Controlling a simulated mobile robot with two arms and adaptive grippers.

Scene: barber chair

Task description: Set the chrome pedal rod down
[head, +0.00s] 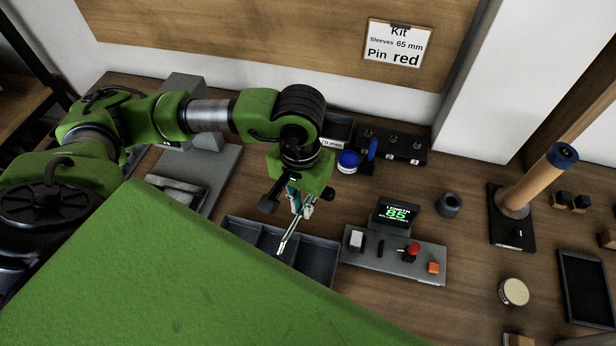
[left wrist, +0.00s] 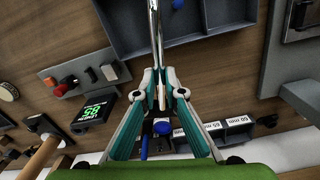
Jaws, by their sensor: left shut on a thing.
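The chrome pedal rod (head: 289,235) is a thin, shiny bar. My left gripper (head: 300,206) is shut on it near its upper end, and the rod slants down and left in the head view. Its lower end appears over the dark compartment tray (head: 318,270); I cannot tell whether it touches the tray. In the left wrist view, the rod (left wrist: 155,35) runs up from between the teal fingertips of the left gripper (left wrist: 160,78), across the tray (left wrist: 200,42). My own green body hides the tray's near part in the head view. My right gripper is not in view.
A grey control panel (head: 384,262) with a red knob and lit display (head: 396,212) stands right of the tray. Behind are a blue-lidded jar (head: 348,162) and a dark rack (head: 405,147). An upright tan post (head: 535,185) stands farther right.

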